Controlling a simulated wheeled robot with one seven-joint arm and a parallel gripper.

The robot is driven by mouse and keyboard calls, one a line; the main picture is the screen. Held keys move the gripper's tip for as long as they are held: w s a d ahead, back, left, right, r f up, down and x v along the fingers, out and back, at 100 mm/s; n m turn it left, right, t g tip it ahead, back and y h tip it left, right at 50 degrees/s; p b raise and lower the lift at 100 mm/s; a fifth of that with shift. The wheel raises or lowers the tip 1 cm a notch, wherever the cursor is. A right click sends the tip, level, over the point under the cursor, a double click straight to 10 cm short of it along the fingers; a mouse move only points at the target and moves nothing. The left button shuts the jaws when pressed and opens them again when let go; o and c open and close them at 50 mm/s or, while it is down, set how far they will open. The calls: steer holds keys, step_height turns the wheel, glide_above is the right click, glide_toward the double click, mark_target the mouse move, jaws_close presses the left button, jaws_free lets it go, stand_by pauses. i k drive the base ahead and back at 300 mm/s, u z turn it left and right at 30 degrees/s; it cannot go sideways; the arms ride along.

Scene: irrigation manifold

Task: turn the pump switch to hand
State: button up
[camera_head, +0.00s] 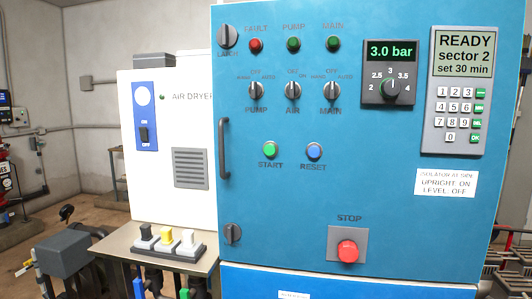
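The pump switch (254,90) is a small dark rotary knob on the upper left of the blue cabinet door (380,210). PUMP is printed below it. OFF is above it, and small labels stand to its left and right, apparently HAND and AUTO. Its handle looks about upright, towards OFF. The air switch (292,90) and main switch (330,90) are alike and stand in the same row to its right. My gripper is not in view.
Close by are a red fault lamp (255,45), green start button (270,150), blue reset button (314,151) and red stop button (347,251). A door handle (224,148) sticks out at the left edge. A side table (118,246) holds three small rocker switches.

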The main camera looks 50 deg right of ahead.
mark_target(255, 91)
steer(key=z, duration=1.45)
steer(key=k, duration=0.35)
steer(key=z, duration=0.75)
steer(key=i, duration=0.5)
steer(key=z, duration=1.35)
steer(key=k, duration=0.9)
steer(key=u, duration=0.85)
